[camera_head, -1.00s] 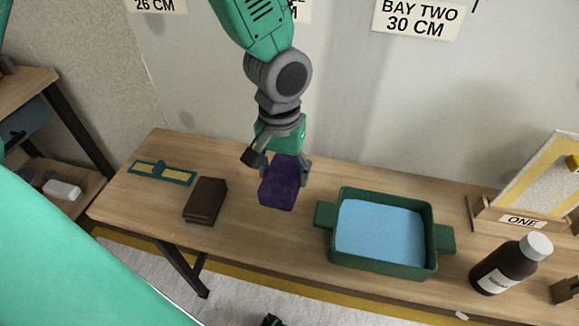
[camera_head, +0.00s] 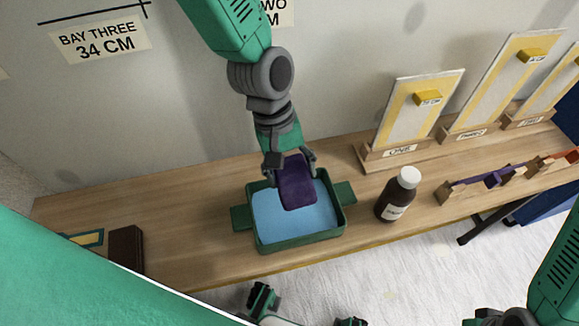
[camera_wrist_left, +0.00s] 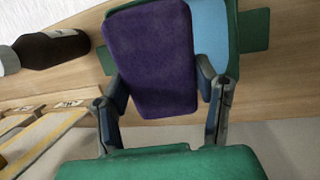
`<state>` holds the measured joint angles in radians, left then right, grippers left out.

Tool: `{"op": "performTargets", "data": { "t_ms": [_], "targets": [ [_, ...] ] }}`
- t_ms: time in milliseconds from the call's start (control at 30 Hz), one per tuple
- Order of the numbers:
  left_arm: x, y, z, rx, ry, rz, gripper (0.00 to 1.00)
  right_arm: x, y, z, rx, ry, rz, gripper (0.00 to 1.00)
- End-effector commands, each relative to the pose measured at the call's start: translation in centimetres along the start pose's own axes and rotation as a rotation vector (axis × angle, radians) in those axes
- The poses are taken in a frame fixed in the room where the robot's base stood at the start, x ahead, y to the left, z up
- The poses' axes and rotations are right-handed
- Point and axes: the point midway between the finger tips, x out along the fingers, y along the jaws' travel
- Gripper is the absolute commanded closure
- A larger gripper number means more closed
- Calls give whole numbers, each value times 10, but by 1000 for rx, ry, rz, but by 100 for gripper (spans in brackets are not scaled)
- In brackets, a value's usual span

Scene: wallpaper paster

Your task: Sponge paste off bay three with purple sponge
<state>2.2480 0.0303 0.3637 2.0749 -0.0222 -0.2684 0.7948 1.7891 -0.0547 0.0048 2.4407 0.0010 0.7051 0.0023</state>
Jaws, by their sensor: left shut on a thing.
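My left gripper (camera_head: 291,165) is shut on the purple sponge (camera_head: 296,186), a dark rounded block. It holds the sponge over the green tray (camera_head: 300,241), which has blue water (camera_head: 265,212) in it. In the left wrist view the sponge (camera_wrist_left: 150,55) sits between the two fingers, with blue water (camera_wrist_left: 209,30) beside it. I cannot tell whether the sponge touches the water. The bay three sign (camera_head: 100,42) is on the wall at upper left. No paste can be made out below it.
A brown bottle with a white cap (camera_head: 397,196) stands right of the tray. Sample boards on wooden stands (camera_head: 398,152) and a rack with purple and orange pieces (camera_head: 500,180) are further right. A dark brown block (camera_head: 126,247) lies at left. The table (camera_head: 150,205) is clear between it and the tray.

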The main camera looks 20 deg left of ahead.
Motion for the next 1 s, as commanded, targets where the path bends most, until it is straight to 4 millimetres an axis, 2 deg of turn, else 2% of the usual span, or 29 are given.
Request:
{"op": "performTargets", "data": {
  "t_ms": [33,333,667,1000],
  "targets": [
    [10,-2,-2,0,0,0,75,10,0,1,0,0,0,60],
    [42,-7,-10,1,0,0,75,47,0,2,0,0,0,60],
    [68,-12,-17,2,0,-1,75,49,0,2,0,0,0,60],
    [70,-12,-18,1,1,0,75,49,0,3,0,0,0,60]
  ]
}}
